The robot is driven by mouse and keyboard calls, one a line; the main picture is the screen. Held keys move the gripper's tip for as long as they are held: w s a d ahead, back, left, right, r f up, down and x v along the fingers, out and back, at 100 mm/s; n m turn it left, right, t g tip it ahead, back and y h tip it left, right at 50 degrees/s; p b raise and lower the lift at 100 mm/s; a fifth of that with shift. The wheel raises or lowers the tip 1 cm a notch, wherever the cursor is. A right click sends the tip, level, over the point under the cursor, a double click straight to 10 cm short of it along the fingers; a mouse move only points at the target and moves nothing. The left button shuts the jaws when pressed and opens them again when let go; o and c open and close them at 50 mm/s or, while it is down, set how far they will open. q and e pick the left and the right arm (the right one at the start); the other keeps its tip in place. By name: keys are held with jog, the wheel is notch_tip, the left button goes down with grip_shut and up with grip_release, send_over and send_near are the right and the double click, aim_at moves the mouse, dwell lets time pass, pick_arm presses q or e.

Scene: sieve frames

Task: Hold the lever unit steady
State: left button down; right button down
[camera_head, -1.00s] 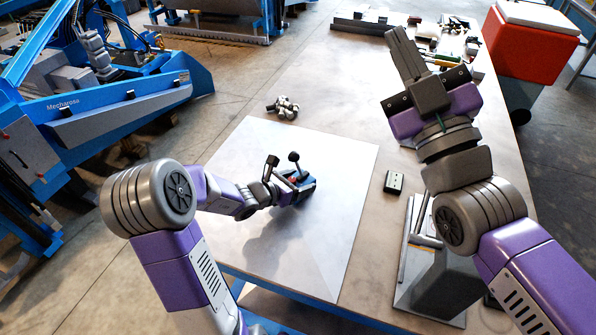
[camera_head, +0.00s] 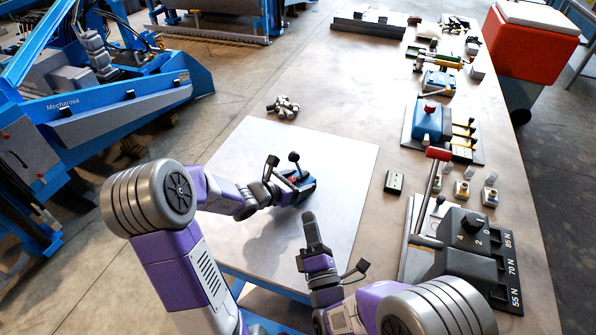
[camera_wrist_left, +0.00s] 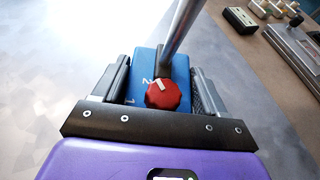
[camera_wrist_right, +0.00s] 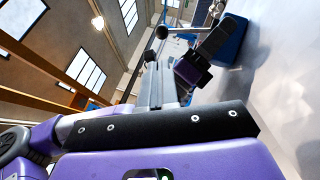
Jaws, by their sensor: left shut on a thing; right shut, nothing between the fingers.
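The lever unit (camera_head: 308,184) is a small blue box with a red knob and an upright lever topped by a black ball. It sits on the white board (camera_head: 345,165). My left gripper (camera_head: 283,186) is shut on it. In the left wrist view my left gripper (camera_wrist_left: 160,88) has one finger on each side of the blue body (camera_wrist_left: 145,62), and the red knob (camera_wrist_left: 162,94) shows between them. My right gripper (camera_head: 311,224) is shut and empty, just in front of the unit and apart from it. In the right wrist view the unit (camera_wrist_right: 235,35) shows beyond my right gripper (camera_wrist_right: 157,72).
A dark box with a red-handled lever (camera_head: 466,232) stands at the front right. A small black-and-pale box (camera_head: 395,182) lies right of the board. A blue device (camera_head: 428,123) and several parts line the table's right side. A metal cluster (camera_head: 283,107) lies behind the board.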

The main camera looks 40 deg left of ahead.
aim_at(296, 161)
jog(key=shift+s+d+f+n, duration=0.1)
jog(key=shift+f+n, duration=0.1)
jog(key=shift+n, duration=0.1)
jog(key=x, duration=1.4)
jog(key=shift+r, duration=0.1)
